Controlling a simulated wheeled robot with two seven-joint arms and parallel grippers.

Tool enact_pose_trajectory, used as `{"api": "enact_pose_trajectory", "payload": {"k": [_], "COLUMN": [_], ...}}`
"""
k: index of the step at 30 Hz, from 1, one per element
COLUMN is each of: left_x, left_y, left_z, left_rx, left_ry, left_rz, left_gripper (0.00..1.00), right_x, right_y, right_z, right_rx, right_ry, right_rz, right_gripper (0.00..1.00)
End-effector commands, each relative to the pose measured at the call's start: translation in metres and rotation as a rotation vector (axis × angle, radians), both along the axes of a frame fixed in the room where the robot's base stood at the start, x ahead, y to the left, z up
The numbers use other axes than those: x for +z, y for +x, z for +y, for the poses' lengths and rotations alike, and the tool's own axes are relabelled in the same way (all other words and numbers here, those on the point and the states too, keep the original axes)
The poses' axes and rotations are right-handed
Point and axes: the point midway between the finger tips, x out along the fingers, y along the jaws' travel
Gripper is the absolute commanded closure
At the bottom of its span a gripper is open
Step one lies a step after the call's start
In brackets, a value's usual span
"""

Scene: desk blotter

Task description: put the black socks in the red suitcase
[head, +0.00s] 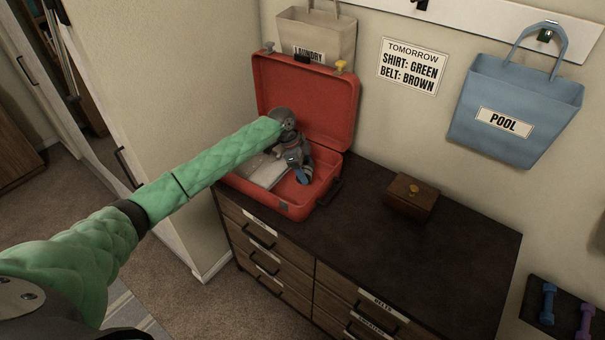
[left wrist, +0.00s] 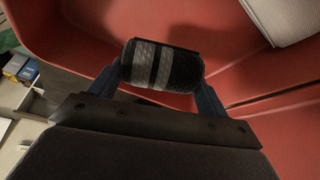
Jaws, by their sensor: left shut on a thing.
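The open red suitcase (head: 322,184) stands on the dresser with its lid leaning back toward the wall. My left arm reaches into it, and my left gripper (head: 304,176) is low over the right part of its base. In the left wrist view the gripper (left wrist: 160,78) is shut on the black socks (left wrist: 190,66), a dark roll with grey stripes. The red inside of the suitcase (left wrist: 75,30) lies behind the roll. I cannot tell whether the roll touches the suitcase floor. The right gripper is not in view.
A light folded item (head: 262,172) lies in the suitcase's left part. A small wooden box (head: 411,195) stands on the dark dresser top (head: 455,235), with clear room around it. A laundry bag (head: 330,35) and a blue pool bag (head: 512,110) hang on the wall.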

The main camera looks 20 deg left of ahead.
Motion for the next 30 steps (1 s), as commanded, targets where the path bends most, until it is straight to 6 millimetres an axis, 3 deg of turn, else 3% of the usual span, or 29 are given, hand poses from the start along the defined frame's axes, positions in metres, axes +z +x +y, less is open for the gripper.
{"api": "enact_pose_trajectory", "payload": {"k": [15,26,27,30], "left_x": [-0.045,-0.049,-0.049,-0.049], "left_y": [0.000,0.000,0.000,0.000], "left_z": [0.000,0.000,0.000,0.000], "left_rx": [0.000,0.000,0.000,0.000], "left_ry": [0.000,0.000,0.000,0.000], "left_rz": [-0.001,-0.001,-0.001,-0.001], "left_gripper": [0.46,0.46,0.21,0.02], "right_x": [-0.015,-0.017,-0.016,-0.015], "right_y": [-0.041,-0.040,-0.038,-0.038], "right_z": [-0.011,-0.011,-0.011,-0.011], "right_rx": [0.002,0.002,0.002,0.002], "right_ry": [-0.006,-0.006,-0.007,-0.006], "right_rz": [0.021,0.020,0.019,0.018], "right_gripper": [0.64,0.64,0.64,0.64]}}
